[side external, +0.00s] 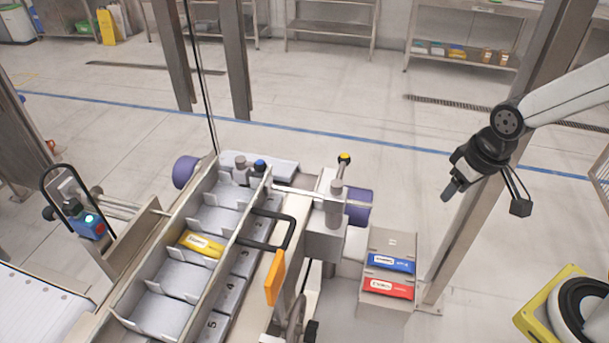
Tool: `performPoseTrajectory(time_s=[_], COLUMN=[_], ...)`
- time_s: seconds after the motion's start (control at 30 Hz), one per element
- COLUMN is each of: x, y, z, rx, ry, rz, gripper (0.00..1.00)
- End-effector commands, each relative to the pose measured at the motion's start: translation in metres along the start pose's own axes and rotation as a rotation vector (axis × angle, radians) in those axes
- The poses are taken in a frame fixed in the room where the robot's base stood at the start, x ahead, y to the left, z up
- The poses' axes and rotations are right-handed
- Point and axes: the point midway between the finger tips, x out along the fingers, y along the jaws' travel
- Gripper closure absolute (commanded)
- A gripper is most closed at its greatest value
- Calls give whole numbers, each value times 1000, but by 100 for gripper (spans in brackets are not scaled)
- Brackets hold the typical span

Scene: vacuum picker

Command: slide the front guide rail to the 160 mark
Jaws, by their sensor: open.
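A lugged conveyor (163,309) runs diagonally through the lower middle, with a long metal side rail (226,258) along its right side. A black bent bar (290,238) and an orange plate (274,278) stand beside this rail. A metal rod (300,195) crosses to a post (334,204) with a yellow-topped knob (344,158). I cannot tell for sure which part is the front guide rail, and no 160 mark is legible. My gripper (449,190) hangs in the air at the right, well apart from the rail and rod. It is open, with nothing seen in it.
A yellow carton (202,244) lies in a conveyor pocket. A grey magazine (393,242) holds blue (391,263) and red (388,288) cartons below my gripper. A steel post (478,185) stands behind my gripper. A blue box with a green light (86,222) stands left.

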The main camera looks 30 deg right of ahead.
Motion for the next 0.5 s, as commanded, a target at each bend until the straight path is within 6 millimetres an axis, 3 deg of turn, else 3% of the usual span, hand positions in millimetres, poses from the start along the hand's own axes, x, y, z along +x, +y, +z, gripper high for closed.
performPoseTrajectory(time_s=[0.27,0.5], x=[-28,-18], y=[0,-8], z=[-7,-20], rx=[0,60], ry=[4,75], rz=[0,-2], gripper=[48,48])
